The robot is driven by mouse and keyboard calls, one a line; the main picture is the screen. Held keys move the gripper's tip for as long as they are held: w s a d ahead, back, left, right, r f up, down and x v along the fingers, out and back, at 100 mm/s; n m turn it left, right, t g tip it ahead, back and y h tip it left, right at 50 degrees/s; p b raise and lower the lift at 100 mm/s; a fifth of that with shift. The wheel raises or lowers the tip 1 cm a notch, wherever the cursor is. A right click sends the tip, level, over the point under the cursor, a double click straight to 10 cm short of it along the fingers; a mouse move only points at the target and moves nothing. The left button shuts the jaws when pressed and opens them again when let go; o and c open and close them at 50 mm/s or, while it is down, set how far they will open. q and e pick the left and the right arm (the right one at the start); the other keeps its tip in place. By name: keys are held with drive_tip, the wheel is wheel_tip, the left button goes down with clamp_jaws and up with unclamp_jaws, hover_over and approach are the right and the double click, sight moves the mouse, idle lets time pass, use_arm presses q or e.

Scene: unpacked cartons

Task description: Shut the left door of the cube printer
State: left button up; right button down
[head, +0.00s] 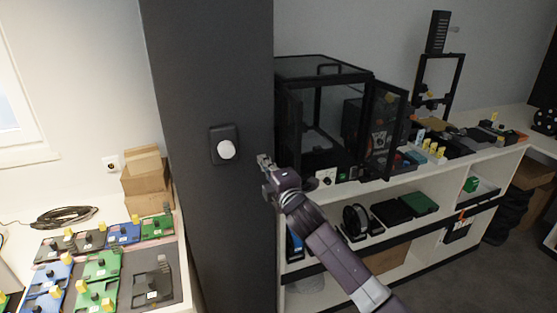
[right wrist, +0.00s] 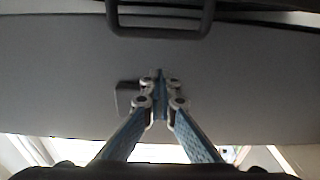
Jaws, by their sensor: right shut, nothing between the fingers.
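The cube printer (head: 322,72) is a black-framed box with clear panels on the white shelf unit, right of the dark pillar. A clear door (head: 385,130) on its right side stands swung open towards me. The left door is hard to make out; dark uprights at the printer's left front may be its edge. My right gripper (head: 264,162) is shut and empty, left of the printer's front and in front of the pillar. In the right wrist view its closed fingers (right wrist: 160,92) lie before a grey surface with a dark handle (right wrist: 160,28); I cannot tell contact. My left gripper is not in view.
The dark pillar (head: 212,60) with a white knob (head: 226,150) stands left of my right gripper. Small parts (head: 430,148) crowd the shelf top right of the printer. A black spool (head: 355,220) sits on a lower shelf. Cardboard boxes (head: 147,185) and coloured trays stand at left.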

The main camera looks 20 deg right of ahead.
drive_tip(key=d+p, duration=0.1)
drive_tip(key=d, duration=0.1)
drive_tip(key=s+d, duration=0.1)
drive_tip(key=d, duration=0.1)
drive_tip(key=shift+s+p, duration=0.1)
drive_tip(key=shift+p, duration=0.25)
drive_tip(key=shift+a, duration=0.15)
